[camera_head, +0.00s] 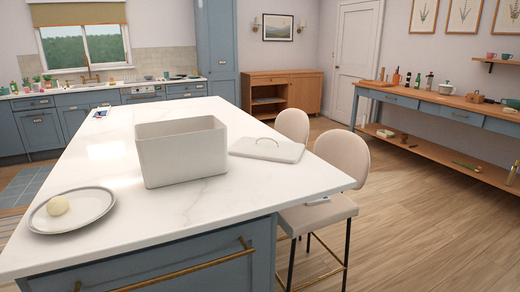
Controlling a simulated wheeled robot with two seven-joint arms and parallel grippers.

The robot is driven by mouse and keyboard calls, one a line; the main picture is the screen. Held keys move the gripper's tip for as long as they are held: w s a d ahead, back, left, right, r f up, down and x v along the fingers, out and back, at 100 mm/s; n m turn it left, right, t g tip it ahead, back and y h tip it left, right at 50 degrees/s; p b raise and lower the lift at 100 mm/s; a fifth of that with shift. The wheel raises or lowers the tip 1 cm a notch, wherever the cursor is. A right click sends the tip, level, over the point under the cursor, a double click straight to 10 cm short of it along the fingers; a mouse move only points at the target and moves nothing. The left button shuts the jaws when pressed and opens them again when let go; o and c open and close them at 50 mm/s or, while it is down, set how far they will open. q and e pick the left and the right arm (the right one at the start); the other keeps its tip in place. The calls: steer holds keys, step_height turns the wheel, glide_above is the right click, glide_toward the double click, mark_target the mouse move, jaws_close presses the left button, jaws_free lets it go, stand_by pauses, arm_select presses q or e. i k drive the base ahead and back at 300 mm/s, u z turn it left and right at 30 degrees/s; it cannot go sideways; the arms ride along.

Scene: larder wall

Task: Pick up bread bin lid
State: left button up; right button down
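The bread bin lid (267,150) is a flat white panel with a small handle on its top. It lies on the white island to the right of the bread bin (182,152), near the island's right edge. The bin is a white rectangular box standing upright, and its lid is off. I cannot see to the bottom of the bin. Neither of my grippers shows in the head view.
The island top (255,198) is mostly clear in front of the lid. A plate (72,223) with a pale round item (57,205) sits at the front left. Two beige chairs (338,160) stand along the island's right side, close to the lid.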

mark_target(264, 148)
steer(key=z, duration=1.55)
steer(key=i, duration=2.35)
steer(key=u, duration=3.25)
